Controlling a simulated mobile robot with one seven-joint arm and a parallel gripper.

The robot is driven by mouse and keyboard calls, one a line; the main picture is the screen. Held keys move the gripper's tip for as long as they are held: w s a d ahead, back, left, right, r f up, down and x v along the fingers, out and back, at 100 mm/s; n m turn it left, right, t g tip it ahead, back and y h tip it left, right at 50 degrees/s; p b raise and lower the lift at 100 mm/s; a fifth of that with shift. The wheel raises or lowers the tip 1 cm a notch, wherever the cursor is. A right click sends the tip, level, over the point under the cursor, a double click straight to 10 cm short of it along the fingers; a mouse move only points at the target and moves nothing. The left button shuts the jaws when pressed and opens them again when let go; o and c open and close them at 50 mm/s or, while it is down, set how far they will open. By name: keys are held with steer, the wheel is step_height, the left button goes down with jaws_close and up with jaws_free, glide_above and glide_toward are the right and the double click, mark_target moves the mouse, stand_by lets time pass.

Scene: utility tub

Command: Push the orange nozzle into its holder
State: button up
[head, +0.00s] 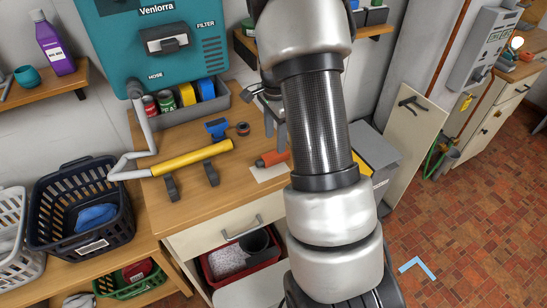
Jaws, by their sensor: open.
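The orange nozzle (274,158) lies on the wooden counter, over a pale sheet or plate (266,174). Its dark tip points left, and its right end is hidden behind my arm. My gripper (269,115) shows only in part, as grey metal pieces just left of my arm and above the nozzle in the picture. It looks open and empty, and seems apart from the nozzle; my arm hides the rest. I cannot make out the nozzle's holder for certain. A yellow tube (192,158) rests in two dark clips on the counter, joined to a grey hose (129,167).
A teal machine (112,42) hangs at the back, above a grey bin (186,113) of cans and blocks. A blue item (215,128) and a small dark red round piece (243,128) lie near the nozzle. Baskets (66,231) stand left; open floor (470,220) lies right.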

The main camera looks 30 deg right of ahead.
mark_target(274, 154)
steer(key=shift+w+a+f, duration=0.1)
steer(key=shift+f, duration=1.4)
steer(key=shift+a+f, duration=0.1)
steer(key=shift+f, duration=1.4)
jaws_close()
steer(key=shift+r, duration=0.15)
